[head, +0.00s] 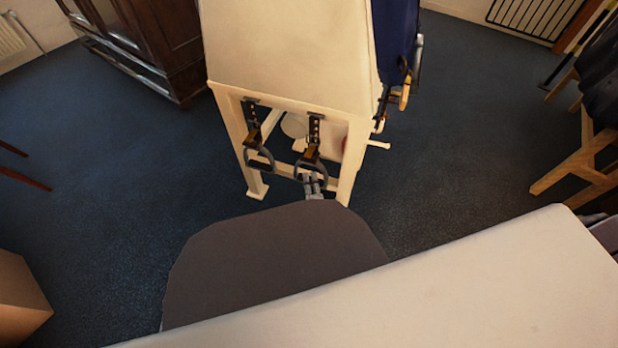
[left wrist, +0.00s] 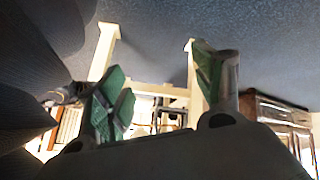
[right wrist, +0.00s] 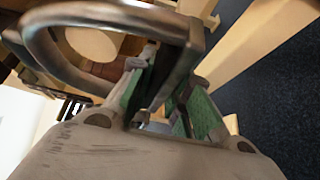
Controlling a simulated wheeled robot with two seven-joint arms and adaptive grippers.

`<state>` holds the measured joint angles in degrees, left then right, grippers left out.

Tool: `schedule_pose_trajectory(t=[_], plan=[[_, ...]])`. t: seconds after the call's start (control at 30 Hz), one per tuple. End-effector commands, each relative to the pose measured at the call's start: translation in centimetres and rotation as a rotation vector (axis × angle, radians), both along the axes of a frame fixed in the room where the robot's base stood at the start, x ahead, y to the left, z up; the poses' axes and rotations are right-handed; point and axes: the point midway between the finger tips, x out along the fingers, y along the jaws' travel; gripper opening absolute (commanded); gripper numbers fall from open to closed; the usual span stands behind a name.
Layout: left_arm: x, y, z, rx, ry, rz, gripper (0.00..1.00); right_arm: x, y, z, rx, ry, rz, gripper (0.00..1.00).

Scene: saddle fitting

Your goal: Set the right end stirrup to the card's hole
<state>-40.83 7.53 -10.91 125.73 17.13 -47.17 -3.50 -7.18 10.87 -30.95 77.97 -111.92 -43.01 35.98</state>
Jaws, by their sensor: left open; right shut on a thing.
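The right end stirrup (head: 299,170), a grey metal loop, hangs from a dark strap with holes (head: 314,128) at the near end of the cream stand. A tan piece (head: 312,152) sits on its strap. My right gripper (head: 314,186) is shut on the stirrup's lower part; in the right wrist view the metal loop (right wrist: 110,13) arches over the green-padded fingers (right wrist: 165,90). The left end stirrup (head: 260,163) hangs beside it on its own strap. My left gripper (left wrist: 158,85) is open and empty, apart from both stirrups. I cannot make out a card or its hole number.
The cream stand (head: 238,150) has legs and crossbars around the stirrups. A blue item (head: 395,40) with more fittings hangs on its right side. A dark cabinet (head: 150,45) stands back left. Carpet is free left of the stand.

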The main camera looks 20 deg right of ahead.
Motion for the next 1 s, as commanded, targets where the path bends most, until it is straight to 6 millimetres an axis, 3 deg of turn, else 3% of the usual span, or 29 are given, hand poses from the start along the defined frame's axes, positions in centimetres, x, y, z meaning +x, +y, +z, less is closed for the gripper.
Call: schedule_pose_trajectory(t=[0.3, 0.33, 0.5, 1.0], plan=[[-1.1, 0.0, -0.9, 0.002, 0.024, 0.002, 0.68, 0.0, 0.0, 0.1, 0.000, -0.002, -0.001, 0.00], [-1.1, 0.0, -1.0, 0.002, 0.027, 0.002, 0.68, 0.0, 0.0, 0.1, 0.000, -0.002, -0.001, 0.22], [-1.3, 0.0, -1.2, 0.002, 0.030, 0.002, 0.68, 0.0, 0.0, 0.1, 0.000, -0.002, -0.001, 0.41], [-0.4, -0.1, -0.4, -0.002, 0.009, 0.003, 0.68, 0.0, 0.0, 0.1, 0.001, -0.001, 0.000, 0.41]])
